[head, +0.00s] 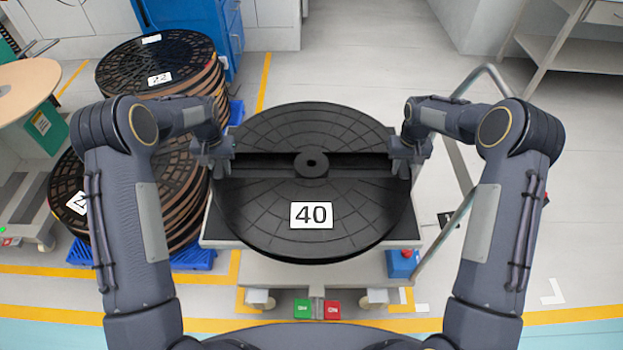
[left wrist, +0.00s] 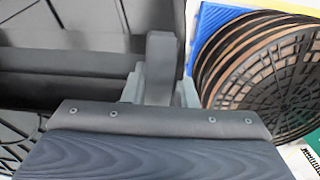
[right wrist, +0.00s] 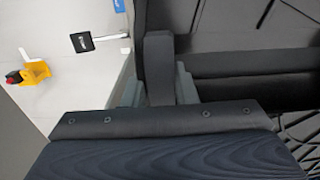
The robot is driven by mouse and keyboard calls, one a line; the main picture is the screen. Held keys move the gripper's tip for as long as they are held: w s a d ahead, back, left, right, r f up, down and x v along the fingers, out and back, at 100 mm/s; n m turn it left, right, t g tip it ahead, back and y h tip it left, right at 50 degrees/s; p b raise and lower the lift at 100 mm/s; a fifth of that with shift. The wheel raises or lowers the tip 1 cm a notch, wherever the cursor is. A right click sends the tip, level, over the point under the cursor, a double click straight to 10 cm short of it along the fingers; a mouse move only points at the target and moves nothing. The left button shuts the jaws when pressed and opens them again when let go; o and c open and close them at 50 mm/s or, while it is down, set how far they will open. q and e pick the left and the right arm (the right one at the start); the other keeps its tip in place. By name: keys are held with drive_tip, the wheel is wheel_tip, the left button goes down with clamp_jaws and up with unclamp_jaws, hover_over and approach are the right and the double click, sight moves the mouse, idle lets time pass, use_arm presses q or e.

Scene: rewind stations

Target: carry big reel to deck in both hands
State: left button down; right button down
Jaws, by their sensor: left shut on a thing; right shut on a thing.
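The big reel (head: 258,210) is a black disc with a white "40" label, a wide slot across it and a hub in the middle. It lies about level in front of me, over a grey wheeled cart (head: 300,272). My left gripper (head: 222,168) is shut on the big reel at the left end of the slot. My right gripper (head: 402,168) is shut on it at the right end. In the wrist views one dark finger of each gripper shows against the reel. The reel hides most of the cart's top, so I cannot tell whether it touches it.
Stacks of reels on blue pallets stand at the left, one behind (head: 150,65) and one nearer (head: 185,210). The cart has a handle rail (head: 450,235) at right, a blue box (head: 402,265) and green and red pedals in front.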

use_arm(q)
drive_tip(key=shift+a+f, duration=0.15)
drive_tip(key=shift+f, duration=0.3)
use_arm(e)
drive_tip(key=shift+d+f, duration=0.1)
drive_tip(key=shift+f, duration=0.35)
use_arm(q)
drive_tip(key=c, duration=1.2)
unclamp_jaws()
drive_tip(key=shift+r, duration=0.2)
use_arm(e)
drive_tip(key=c, duration=1.2)
unclamp_jaws()
drive_tip(key=shift+r, duration=0.15)
use_arm(q)
drive_tip(key=shift+o, duration=0.2)
use_arm(e)
drive_tip(key=shift+o, duration=0.2)
drive_tip(key=shift+r, duration=0.1)
use_arm(q)
wheel_tip(320, 180, up, 12)
use_arm(e)
wheel_tip(320, 180, up, 12)
